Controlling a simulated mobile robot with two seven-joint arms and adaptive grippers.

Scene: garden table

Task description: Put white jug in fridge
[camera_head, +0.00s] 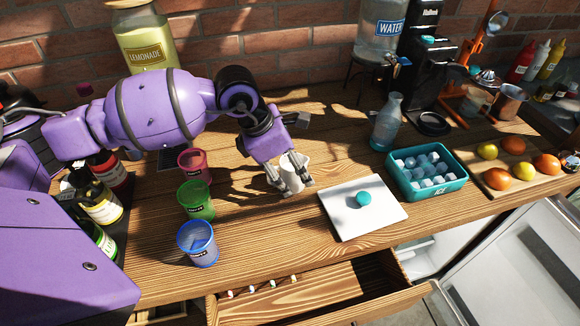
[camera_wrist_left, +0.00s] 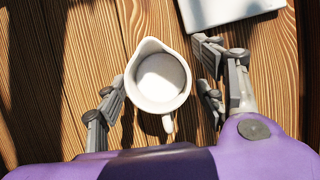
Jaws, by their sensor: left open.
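The white jug (camera_head: 296,170) stands upright on the wooden table, partly hidden behind my left gripper (camera_head: 291,188) in the head view. In the left wrist view the jug (camera_wrist_left: 158,78) is seen from above, with its spout at the upper left and its handle toward the wrist. My right gripper is not in view.
A white board (camera_head: 340,215) with a teal round object (camera_head: 364,199) lies right of the jug. A teal ice bin (camera_head: 440,185) stands further right. Red, green and blue cups (camera_head: 198,250) stand to the left. An open drawer (camera_head: 310,298) juts out at the front.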

